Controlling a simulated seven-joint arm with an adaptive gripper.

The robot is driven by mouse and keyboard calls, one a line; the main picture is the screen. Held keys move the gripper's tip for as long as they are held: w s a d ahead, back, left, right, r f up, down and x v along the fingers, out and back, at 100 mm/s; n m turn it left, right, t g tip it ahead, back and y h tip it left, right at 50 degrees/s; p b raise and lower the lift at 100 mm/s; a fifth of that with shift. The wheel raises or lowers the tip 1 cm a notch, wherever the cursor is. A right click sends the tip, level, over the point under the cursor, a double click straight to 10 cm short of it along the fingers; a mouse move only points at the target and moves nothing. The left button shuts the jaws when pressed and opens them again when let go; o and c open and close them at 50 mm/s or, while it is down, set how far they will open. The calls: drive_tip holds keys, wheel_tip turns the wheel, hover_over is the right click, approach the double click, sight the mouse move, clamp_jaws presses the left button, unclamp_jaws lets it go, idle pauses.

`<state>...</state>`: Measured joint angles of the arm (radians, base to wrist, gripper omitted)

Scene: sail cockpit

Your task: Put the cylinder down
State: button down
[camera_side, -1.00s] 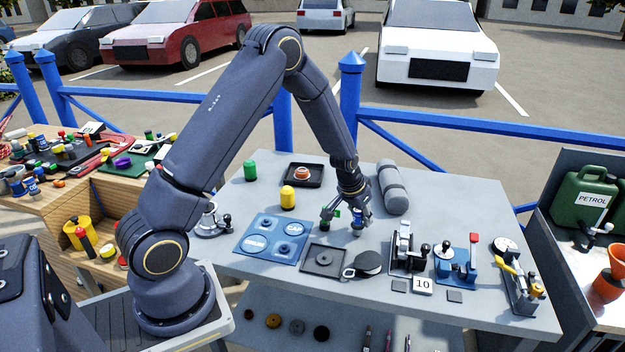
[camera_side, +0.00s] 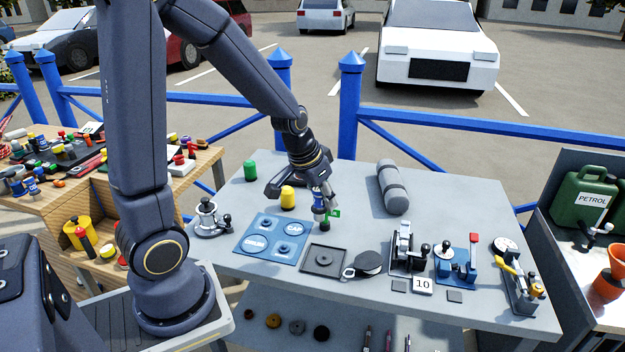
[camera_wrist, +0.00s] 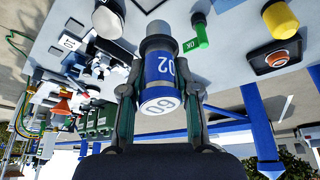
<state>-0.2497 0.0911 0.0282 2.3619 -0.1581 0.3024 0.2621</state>
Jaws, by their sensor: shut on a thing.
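The cylinder (camera_side: 319,208) is blue and silver with a printed label. It stands roughly upright below my gripper (camera_side: 319,193) in the side view. A green OK tag (camera_side: 334,213) shows beside the cylinder, and also in the wrist view (camera_wrist: 201,32).
A blue plate with round recesses (camera_side: 265,255) lies left of the cylinder, and a dark square tray (camera_side: 309,268) lies in front. A grey roll (camera_side: 393,188) and clamps (camera_side: 405,250) are to the right.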

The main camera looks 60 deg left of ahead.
drive_tip(key=w+a, duration=0.3)
drive_tip(key=a, duration=0.8)
drive_tip(key=w+a+f, duration=0.1)
drive_tip(key=w+f, duration=0.2)
drive_tip(key=w, duration=0.1)
drive_tip(key=w+a+f, duration=0.2)
drive_tip(key=w+f, duration=0.1)
drive_tip(key=w, duration=0.1)
drive_tip(key=w+a+f, duration=0.1)
drive_tip(key=w+f, duration=0.2)
drive_tip(key=w, duration=0.1)
drive_tip(key=shift+a, duration=0.4)
drive_tip(key=shift+w+a+f, duration=0.1)
drive_tip(key=shift+w+f, duration=0.1)
drive_tip(key=shift+f, duration=1.6)
drive_tip(key=shift+f, duration=0.1)
drive_tip(key=c, duration=0.9)
unclamp_jaws()
drive_tip(key=shift+o, duration=0.2)
